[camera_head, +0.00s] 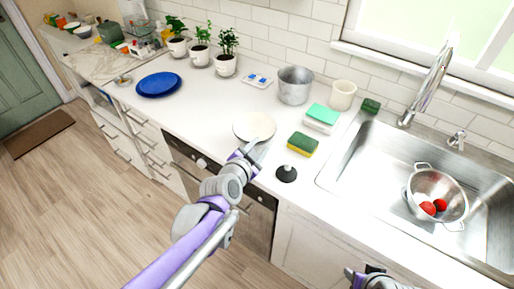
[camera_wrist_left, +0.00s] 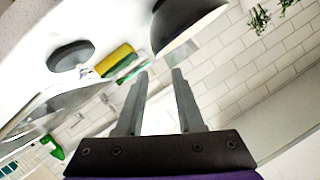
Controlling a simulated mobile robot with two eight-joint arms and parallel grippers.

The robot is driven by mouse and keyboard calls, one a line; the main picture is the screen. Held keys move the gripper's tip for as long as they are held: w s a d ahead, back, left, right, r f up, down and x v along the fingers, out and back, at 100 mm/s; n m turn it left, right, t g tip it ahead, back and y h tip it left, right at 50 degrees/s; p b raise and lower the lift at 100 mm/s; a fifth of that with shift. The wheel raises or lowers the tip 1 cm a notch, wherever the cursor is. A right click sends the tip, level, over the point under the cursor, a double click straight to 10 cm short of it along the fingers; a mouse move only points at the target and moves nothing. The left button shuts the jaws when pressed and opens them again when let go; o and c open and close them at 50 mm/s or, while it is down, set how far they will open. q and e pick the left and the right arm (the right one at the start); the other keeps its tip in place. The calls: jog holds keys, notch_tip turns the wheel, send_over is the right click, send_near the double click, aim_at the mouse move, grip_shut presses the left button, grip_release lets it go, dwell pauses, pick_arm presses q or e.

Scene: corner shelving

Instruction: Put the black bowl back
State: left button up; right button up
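The black bowl (camera_wrist_left: 180,18) is dark outside and pale inside in the left wrist view, just beyond the fingertips. In the head view only its round cream inside (camera_head: 254,125) shows clearly, on or just over the white counter. My left gripper (camera_head: 250,150) is at the bowl's near edge. In the left wrist view its two fingers (camera_wrist_left: 160,72) are apart with nothing seen between them; I cannot tell whether a fingertip touches the rim. My right gripper (camera_head: 370,280) is partly in view at the bottom edge, and its fingers are unclear.
A yellow-green sponge (camera_head: 303,145) and a black stopper-like piece (camera_head: 286,174) lie close right of the bowl. A metal pot (camera_head: 295,85) and white cup (camera_head: 342,95) stand behind. The sink (camera_head: 350,185) holds a colander (camera_head: 437,194).

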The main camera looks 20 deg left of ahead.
pick_arm(q)
jog(key=s+a+f+n+g+y, duration=0.1)
jog(key=s+f+n+g, duration=0.3)
jog(key=s, duration=0.8)
jog(key=s+a+f+n+g+y, duration=0.1)
jog(key=s+f+n+g, duration=0.3)
jog(key=s, duration=0.9)
jog(key=shift+a+f, duration=0.65)
jog(key=shift+a, duration=0.1)
